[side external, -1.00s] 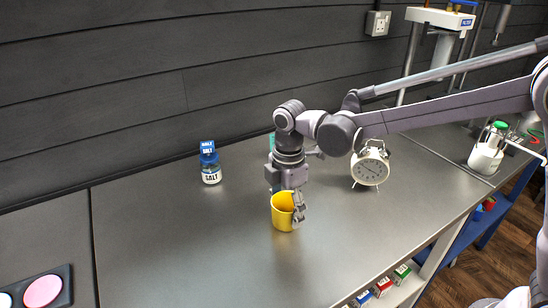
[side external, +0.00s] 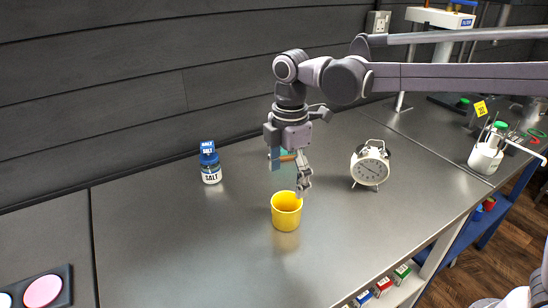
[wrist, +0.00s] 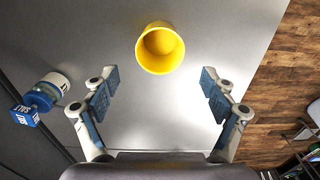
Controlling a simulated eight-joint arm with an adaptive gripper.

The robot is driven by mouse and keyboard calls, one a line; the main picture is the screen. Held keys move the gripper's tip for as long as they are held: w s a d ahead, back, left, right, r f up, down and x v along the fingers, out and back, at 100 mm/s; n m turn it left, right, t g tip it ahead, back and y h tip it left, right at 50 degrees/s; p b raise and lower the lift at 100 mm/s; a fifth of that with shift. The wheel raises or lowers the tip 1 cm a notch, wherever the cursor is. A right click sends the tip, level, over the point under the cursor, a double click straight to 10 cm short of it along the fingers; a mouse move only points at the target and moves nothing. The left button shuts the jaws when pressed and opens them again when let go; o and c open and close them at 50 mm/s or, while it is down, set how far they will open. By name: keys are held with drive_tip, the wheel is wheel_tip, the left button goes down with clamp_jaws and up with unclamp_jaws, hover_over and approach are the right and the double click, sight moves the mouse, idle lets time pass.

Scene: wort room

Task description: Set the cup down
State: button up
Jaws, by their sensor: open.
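The yellow cup (side external: 286,212) stands upright on the grey metal worktop, and its open mouth shows in the wrist view (wrist: 160,48). My gripper (side external: 294,182) is above the cup in the side view, with its fingers clear of the rim. In the wrist view my gripper (wrist: 160,88) has its two blue-padded fingers spread wide, with nothing between the tips. The cup lies beyond the fingertips there, apart from them.
A salt jar (side external: 211,166) with a blue top stands to the left near the wall. A white alarm clock (side external: 370,166) stands to the right. A teal thing behind my gripper is mostly hidden. The worktop (side external: 190,240) in front is clear.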

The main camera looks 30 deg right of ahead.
drive_tip(key=s+d+r+m+t, duration=0.35)
drive_tip(key=s+d+m, duration=0.35)
drive_tip(key=d+m, duration=0.3)
drive_tip(key=s+d+f+m+t, duration=0.3)
drive_tip(key=s+d+f+m, duration=0.3)
drive_tip(key=s+d+m, duration=0.1)
drive_tip(key=shift+s+d+f+m+t, duration=0.2)
drive_tip(key=shift+s+d+m+t, duration=0.2)
drive_tip(key=shift+d+m, duration=0.15)
